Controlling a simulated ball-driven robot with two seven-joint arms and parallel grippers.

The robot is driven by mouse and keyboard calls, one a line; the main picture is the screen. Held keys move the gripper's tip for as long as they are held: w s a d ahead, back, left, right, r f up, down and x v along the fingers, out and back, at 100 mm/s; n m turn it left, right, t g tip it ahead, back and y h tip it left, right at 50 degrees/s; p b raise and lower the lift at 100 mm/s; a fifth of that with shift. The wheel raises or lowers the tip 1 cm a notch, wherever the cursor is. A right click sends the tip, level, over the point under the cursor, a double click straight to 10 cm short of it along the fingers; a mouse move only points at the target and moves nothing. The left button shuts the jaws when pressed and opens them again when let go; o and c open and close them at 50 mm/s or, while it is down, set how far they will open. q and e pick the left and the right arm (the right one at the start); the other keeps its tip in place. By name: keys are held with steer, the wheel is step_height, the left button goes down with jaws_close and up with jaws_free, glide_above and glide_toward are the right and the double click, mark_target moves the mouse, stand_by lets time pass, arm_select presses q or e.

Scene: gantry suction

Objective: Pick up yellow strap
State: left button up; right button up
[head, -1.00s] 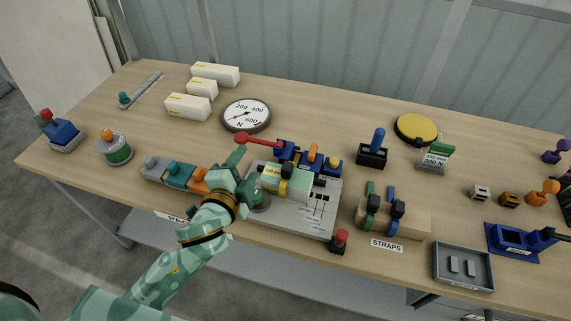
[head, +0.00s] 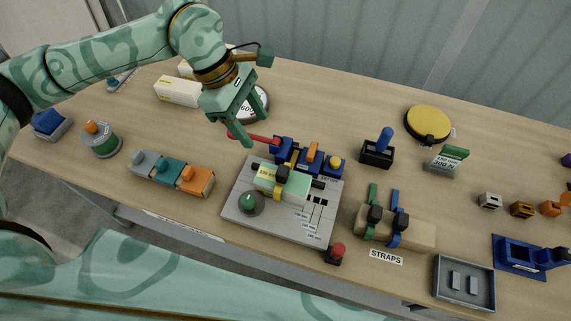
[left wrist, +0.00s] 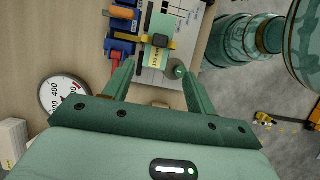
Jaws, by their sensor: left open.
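A yellow strap (head: 277,194) with a black buckle runs around a pale green block (head: 296,187) on the grey panel (head: 245,179). In the left wrist view the yellow strap (left wrist: 148,38) crosses the block beyond my fingertips. My left gripper (head: 255,131) is open and empty, above the table behind and left of the block. Its fingers also show in the left wrist view (left wrist: 157,70), apart from the strap. My right gripper is not in view.
A red lever (head: 252,136) and blue clamp (head: 283,150) stand just behind the block. A green knob (head: 249,203) is at its left. Green and blue straps (head: 373,197) sit on a wooden block at right. A yellow-black object (left wrist: 265,118) lies low at the wrist view's right.

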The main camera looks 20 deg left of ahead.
mark_target(282, 170)
arm_select(q)
steer(key=b+x, duration=0.1)
steer(key=x, duration=1.5)
steer(key=shift+d, duration=0.1)
steer(key=shift+r, duration=0.1)
steer(key=c, duration=1.1)
